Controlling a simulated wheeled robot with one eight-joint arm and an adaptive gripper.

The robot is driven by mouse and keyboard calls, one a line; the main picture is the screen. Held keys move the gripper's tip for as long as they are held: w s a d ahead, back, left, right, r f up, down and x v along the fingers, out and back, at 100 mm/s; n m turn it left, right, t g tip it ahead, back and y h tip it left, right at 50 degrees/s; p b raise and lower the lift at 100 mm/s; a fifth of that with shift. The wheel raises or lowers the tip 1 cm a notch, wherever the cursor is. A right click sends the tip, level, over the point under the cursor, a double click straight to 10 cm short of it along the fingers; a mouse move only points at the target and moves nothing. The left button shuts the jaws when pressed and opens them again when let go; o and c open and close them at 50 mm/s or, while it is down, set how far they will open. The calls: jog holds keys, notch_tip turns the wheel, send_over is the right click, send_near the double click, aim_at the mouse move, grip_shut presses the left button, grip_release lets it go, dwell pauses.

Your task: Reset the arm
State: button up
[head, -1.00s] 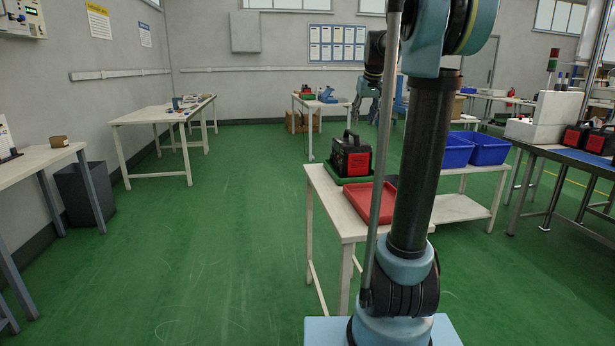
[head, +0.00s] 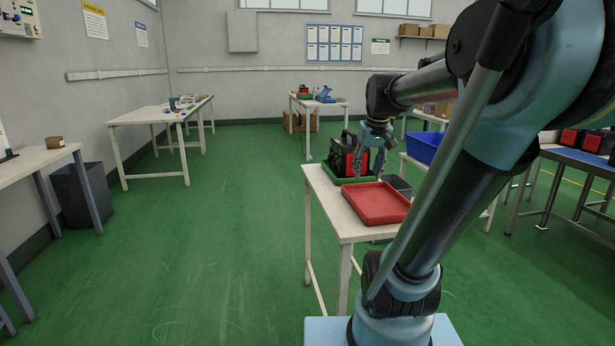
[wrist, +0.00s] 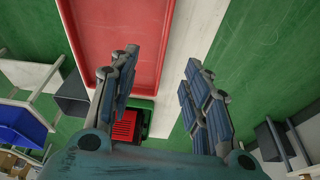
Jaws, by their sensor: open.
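My gripper (head: 369,166) is in the head view, above the white table (head: 341,226), close to the far end of the red tray (head: 375,204). Its fingers are apart and nothing is between them. In the wrist view my gripper (wrist: 160,95) points down with its fingers spread, and the red tray (wrist: 112,25) lies below it. A black and red power unit (head: 341,155) sits on a green tray (head: 326,170) behind the red tray. My gripper partly covers that unit. The red part of the power unit (wrist: 126,126) also shows between the fingers in the wrist view.
A grey bin (head: 399,184) stands beside the red tray, with a blue bin (head: 424,147) beyond it. A workbench (head: 585,160) is at the right. Another table (head: 150,116) stands at the left. Green floor (head: 230,240) is clear left of the white table.

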jog(key=s+f+m+g, duration=0.1)
jog(key=s+f, duration=1.7)
jog(key=shift+s+d, duration=0.2)
jog(key=shift+s, duration=0.05)
